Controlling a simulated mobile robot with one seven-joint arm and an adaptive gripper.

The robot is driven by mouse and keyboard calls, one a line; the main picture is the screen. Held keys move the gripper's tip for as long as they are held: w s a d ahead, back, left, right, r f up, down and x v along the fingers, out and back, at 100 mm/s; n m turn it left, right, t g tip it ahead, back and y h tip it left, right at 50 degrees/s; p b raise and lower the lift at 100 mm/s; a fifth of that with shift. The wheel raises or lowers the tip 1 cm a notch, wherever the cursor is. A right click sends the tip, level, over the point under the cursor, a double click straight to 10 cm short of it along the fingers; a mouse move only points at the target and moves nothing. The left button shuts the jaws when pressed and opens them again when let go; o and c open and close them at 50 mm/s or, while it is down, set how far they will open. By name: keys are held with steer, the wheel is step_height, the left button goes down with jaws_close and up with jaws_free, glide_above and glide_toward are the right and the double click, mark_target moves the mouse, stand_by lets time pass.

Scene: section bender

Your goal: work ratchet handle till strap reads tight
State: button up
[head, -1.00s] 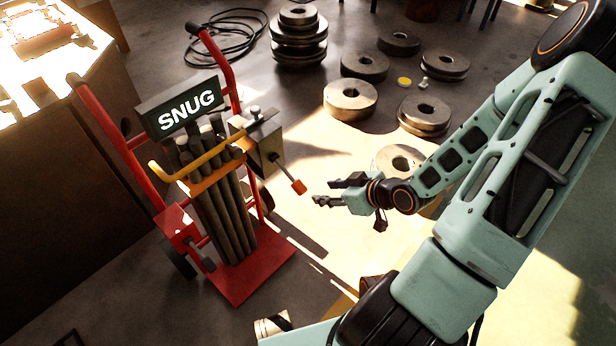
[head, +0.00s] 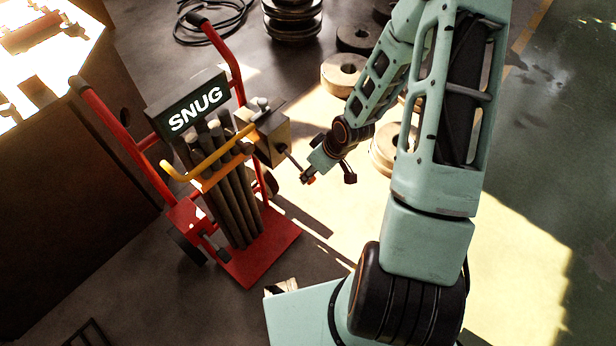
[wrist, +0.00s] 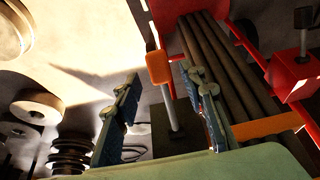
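A sign (head: 196,107) on the red hand truck (head: 262,255) reads SNUG. A yellow-orange strap or bar (head: 208,163) runs around a bundle of dark rods (head: 236,205). The ratchet box (head: 270,139) sits at its right end. From it the ratchet handle (head: 294,161) slants down to the right, ending in an orange grip, largely covered by my gripper (head: 309,177). In the wrist view my gripper (wrist: 165,105) has its fingers apart, and the handle's orange grip (wrist: 156,67) shows between them. The right finger is close to the handle; I cannot tell whether they touch.
A workbench (head: 70,150) stands left of the hand truck. Stacked round metal discs (head: 343,73) stand on the floor behind my arm. A coiled cable (head: 212,32) lies at the back. The floor at the right is clear.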

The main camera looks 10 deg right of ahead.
steer(key=shift+b+x, duration=0.4)
steer(key=shift+x, duration=1.55)
jaws_close()
